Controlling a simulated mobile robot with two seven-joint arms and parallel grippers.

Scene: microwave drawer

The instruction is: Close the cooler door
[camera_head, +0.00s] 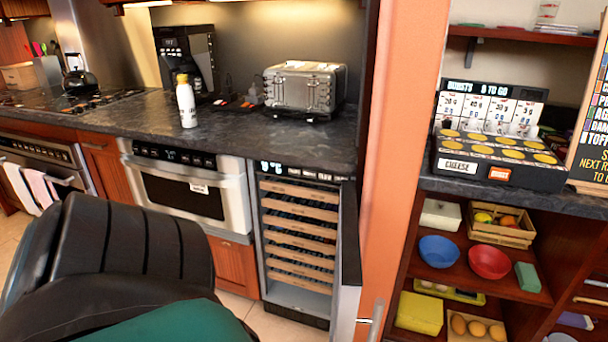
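The cooler (298,235) is built in under the dark counter and has several wooden-fronted racks inside. Its door (346,265) stands open, swung out toward me on the right side, seen nearly edge-on. A metal handle (376,320) shows near the bottom, at the door's outer side. The lower part of the door runs out of the picture. Neither my left nor my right gripper is in view. A black and green part at the lower left looks like my own arm, and it hides some floor there.
A microwave drawer (185,190) is left of the cooler. An orange wall end (400,150) stands right of the open door, with open shelves (470,265) beyond. A toaster (305,90) and white bottle (186,103) stand on the counter. A little floor shows before the cooler.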

